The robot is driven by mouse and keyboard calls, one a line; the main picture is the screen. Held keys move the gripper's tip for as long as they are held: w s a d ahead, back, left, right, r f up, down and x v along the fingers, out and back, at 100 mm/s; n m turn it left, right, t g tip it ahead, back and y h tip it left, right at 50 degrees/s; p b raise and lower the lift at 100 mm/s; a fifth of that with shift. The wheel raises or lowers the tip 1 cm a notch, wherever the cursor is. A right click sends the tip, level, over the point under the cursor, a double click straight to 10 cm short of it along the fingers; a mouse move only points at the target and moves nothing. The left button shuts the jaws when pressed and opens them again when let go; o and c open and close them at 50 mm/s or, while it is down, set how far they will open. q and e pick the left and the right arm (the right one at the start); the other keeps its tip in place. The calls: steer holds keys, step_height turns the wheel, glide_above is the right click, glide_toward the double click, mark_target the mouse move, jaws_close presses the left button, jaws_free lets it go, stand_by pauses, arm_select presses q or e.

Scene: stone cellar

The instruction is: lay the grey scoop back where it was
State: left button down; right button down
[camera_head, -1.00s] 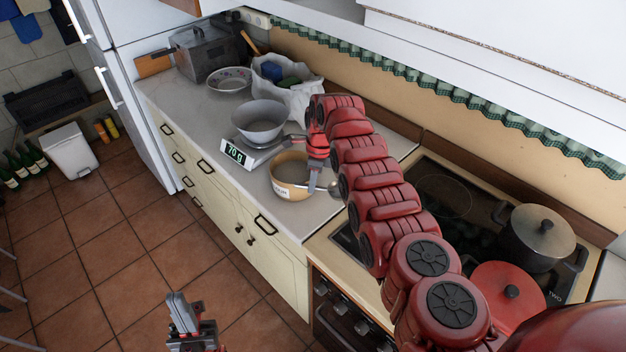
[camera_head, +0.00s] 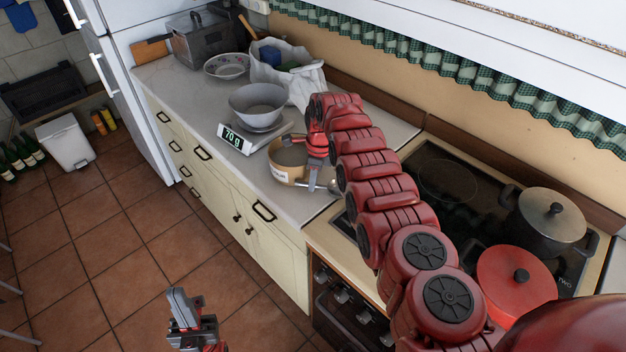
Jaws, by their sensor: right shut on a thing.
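My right gripper (camera_head: 313,178) is at the front right rim of a tan tub (camera_head: 288,176) with a white label, on the counter. It is shut on the grey scoop (camera_head: 332,185); only a small shiny part of the scoop shows to the right of the fingers, and my red arm hides much of the rest. Whether the scoop touches the tub or the counter I cannot tell. My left gripper (camera_head: 187,318) hangs low over the floor at the bottom, away from the counter; its finger gap is unclear.
A scale (camera_head: 234,138) reading 70 g carries a grey bowl (camera_head: 257,105) behind the tub. A white bag (camera_head: 290,75) and a patterned bowl (camera_head: 227,66) stand farther back. A dark pot (camera_head: 545,222) and red pot (camera_head: 515,285) are on the hob at right.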

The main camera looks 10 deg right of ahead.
steer(key=shift+f+b, duration=0.5)
steer(key=shift+f, duration=0.05)
steer(key=shift+c, duration=1.9)
jaws_free()
step_height(320, 180, up, 5)
steer(key=p, duration=0.4)
steer(key=shift+f+p, duration=0.1)
steer(key=shift+p, duration=0.3)
step_height(320, 180, up, 2)
steer(key=shift+r+p, duration=0.25)
steer(key=shift+p, duration=0.85)
steer(key=shift+r+p, duration=0.45)
steer(key=shift+r, duration=0.45)
